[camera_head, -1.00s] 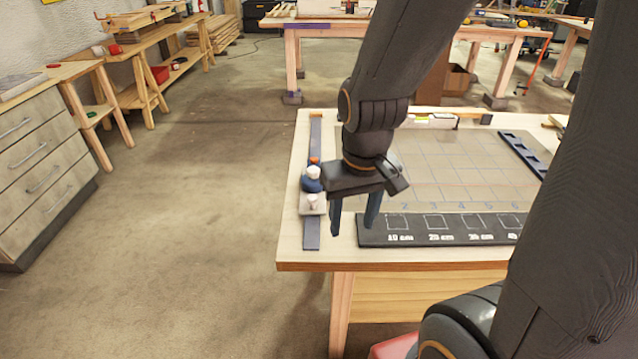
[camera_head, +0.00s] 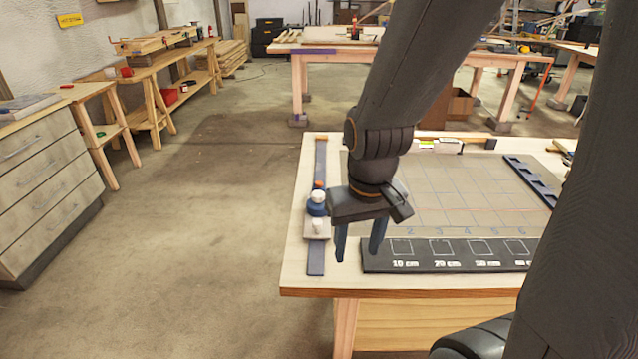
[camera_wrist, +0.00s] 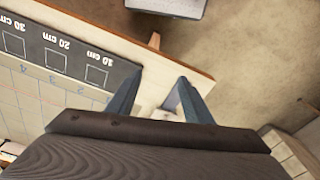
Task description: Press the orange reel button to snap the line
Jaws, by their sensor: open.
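The orange reel button (camera_head: 319,185) is a small spot at the back of the reel (camera_head: 317,209), which has a blue body and white round parts. The reel sits on a pale block on a long blue rail (camera_head: 316,262) along the left side of the table. My gripper (camera_head: 358,254) is open and empty, just right of the reel, with its fingers pointing down. In the wrist view its fingers (camera_wrist: 160,78) are apart, with a pale piece partly visible between them that I cannot identify. The line cannot be made out.
A dark board with marked squares (camera_head: 450,255) lies right of my gripper, in front of a gridded panel (camera_head: 470,200). A dark slotted strip (camera_head: 530,180) lies at the right. A level-like tool (camera_head: 440,146) is at the back. Open floor lies left of the table.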

